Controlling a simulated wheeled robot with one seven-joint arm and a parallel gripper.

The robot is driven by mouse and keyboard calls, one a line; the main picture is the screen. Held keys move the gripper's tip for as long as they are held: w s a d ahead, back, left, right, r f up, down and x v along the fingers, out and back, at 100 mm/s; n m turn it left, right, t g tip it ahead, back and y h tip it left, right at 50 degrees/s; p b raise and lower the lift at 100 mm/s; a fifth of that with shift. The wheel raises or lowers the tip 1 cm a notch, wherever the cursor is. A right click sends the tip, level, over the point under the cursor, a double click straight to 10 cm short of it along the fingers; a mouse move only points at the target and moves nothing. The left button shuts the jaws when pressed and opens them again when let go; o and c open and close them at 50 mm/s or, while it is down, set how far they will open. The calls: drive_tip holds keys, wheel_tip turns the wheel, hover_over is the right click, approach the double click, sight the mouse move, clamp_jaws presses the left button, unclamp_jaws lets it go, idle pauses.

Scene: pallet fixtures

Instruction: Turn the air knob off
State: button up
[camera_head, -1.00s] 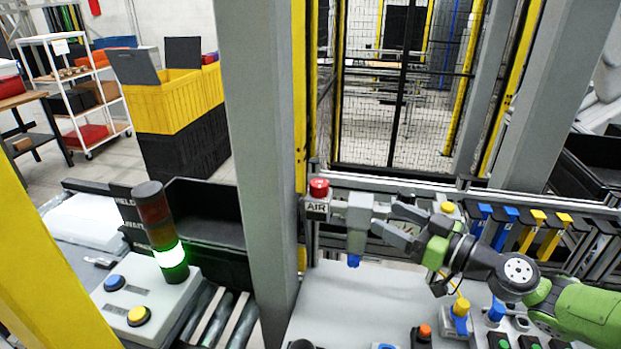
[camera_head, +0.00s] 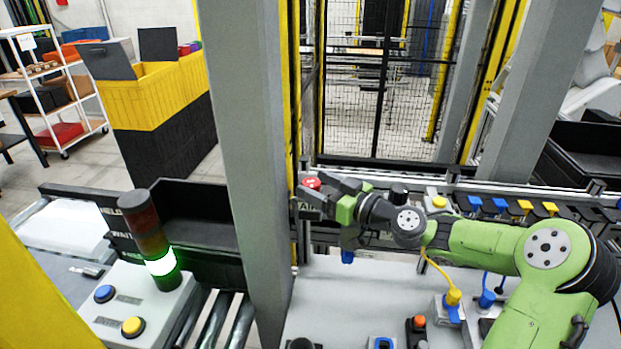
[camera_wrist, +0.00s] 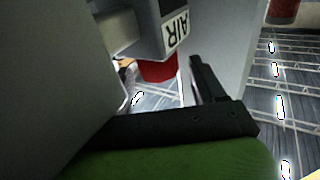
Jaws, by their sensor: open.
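The red air knob (camera_head: 311,183) sits on top of a small box at the fixture's left post. The box's AIR label (camera_head: 305,206) is partly covered by my gripper. My gripper (camera_head: 324,191) is open, with its fingertips at the knob's right side. In the wrist view the red knob (camera_wrist: 158,69) shows beside the AIR box (camera_wrist: 172,28), which appears upside down. A dark finger (camera_wrist: 207,83) is to the right of the knob, with a visible gap.
A thick grey post (camera_head: 246,150) stands just left of the knob. A stack light (camera_head: 153,240) and a button box (camera_head: 130,305) are further left. Blue and yellow connectors (camera_head: 500,205) line the rail at right. The grey table (camera_head: 340,295) is partly bare below my arm.

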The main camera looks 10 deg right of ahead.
drive_tip(key=shift+x, duration=1.15)
drive_tip(key=c, duration=1)
